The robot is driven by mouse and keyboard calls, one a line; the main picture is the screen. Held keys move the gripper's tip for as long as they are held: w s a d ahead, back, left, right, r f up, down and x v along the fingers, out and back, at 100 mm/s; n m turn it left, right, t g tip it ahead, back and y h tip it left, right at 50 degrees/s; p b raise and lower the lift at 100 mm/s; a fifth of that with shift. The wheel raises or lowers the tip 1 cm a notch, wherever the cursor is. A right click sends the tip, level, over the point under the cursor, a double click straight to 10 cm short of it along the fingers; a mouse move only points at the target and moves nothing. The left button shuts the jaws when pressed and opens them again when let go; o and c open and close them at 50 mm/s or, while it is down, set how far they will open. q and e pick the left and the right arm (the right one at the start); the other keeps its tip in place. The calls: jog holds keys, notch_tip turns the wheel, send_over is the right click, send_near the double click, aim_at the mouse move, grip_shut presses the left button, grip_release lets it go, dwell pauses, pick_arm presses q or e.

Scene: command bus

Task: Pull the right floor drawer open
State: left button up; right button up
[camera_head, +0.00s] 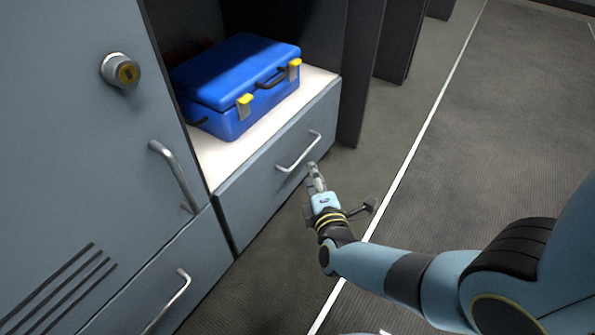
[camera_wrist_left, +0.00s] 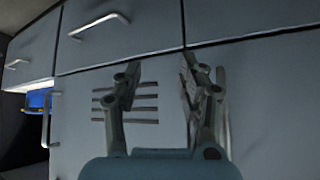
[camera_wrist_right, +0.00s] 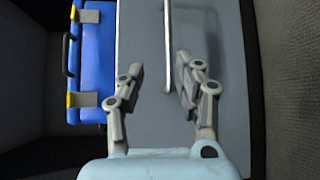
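The right floor drawer (camera_head: 275,180) is a grey-blue front below the compartment with the blue case, and it looks shut. Its silver bar handle (camera_head: 298,152) runs along the front; it also shows in the right wrist view (camera_wrist_right: 167,50).
A blue case (camera_head: 235,85) with yellow latches stands on the shelf above the drawer. To the left are a tall locker door (camera_head: 80,150) with a handle and lock, and another low drawer (camera_head: 185,270) with a handle. Floor (camera_head: 270,285) in front is clear.

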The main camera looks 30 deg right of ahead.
aim_at(304, 154)
pick_arm(q)
notch_tip(304, 154, down, 4)
jog(key=s+t+b, duration=0.2)
jog(key=b, duration=0.1)
pick_arm(e)
jog(key=x, duration=0.3)
jog(key=f+b+x, duration=0.1)
jog(key=x, duration=0.3)
jog(key=b+x, duration=0.1)
jog(key=x, duration=0.2)
jog(key=shift+w+d+f, duration=0.1)
jog(key=shift+w+f, duration=0.15)
jog(key=shift+w, duration=0.2)
pick_arm(q)
jog(key=w+d+r+m+t+h, duration=0.1)
jog(key=w+r+t, duration=0.6)
jog(key=r, duration=0.2)
jog(key=shift+w+d+r, duration=0.25)
jog(key=shift+d+r, duration=0.05)
jog(key=shift+r, duration=0.1)
pick_arm(e)
grip_shut()
